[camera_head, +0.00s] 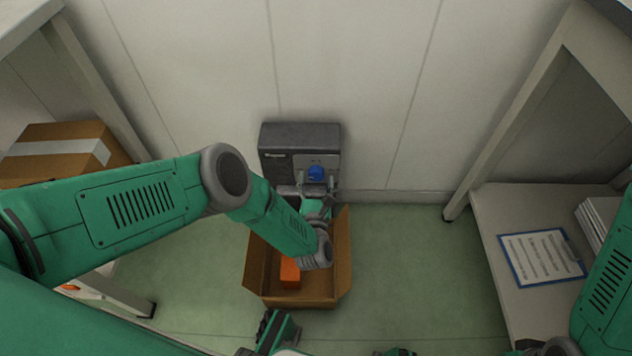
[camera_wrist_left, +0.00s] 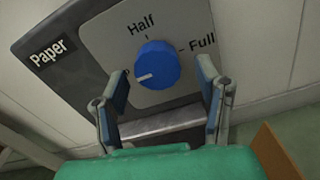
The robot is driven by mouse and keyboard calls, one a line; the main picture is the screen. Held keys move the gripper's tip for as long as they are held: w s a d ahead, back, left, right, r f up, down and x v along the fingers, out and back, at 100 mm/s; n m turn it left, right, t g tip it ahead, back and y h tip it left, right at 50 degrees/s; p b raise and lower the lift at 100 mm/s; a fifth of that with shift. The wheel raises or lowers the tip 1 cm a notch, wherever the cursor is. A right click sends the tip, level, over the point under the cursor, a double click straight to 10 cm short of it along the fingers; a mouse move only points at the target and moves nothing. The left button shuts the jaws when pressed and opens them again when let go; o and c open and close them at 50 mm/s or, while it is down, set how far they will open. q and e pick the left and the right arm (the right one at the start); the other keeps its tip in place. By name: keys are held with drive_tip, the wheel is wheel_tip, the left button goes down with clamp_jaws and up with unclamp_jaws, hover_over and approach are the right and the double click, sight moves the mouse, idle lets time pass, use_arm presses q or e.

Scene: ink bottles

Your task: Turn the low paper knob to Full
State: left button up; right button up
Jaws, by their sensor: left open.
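The blue knob (camera_head: 316,172) sits on the grey plate of a dark box on the wall, labelled Paper (camera_wrist_left: 52,50). In the left wrist view the knob (camera_wrist_left: 157,65) has a white mark pointing lower left, towards a label mostly hidden by a finger. "Half" is above the knob and "Full" is to its right. My left gripper (camera_head: 317,181) is open just in front of the plate. In the left wrist view its fingers (camera_wrist_left: 163,84) are spread either side of the knob's lower part, apart from it.
An open cardboard box (camera_head: 333,285) with an orange block (camera_head: 290,273) stands on the floor below the wall box. A taped carton (camera_head: 62,158) is on the left shelf. A clipboard (camera_head: 541,257) and papers lie on the right shelf.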

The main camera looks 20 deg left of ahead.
use_arm(q)
drive_tip(key=shift+w, duration=0.25)
drive_tip(key=c, duration=1.2)
drive_tip(key=shift+o, duration=0.2)
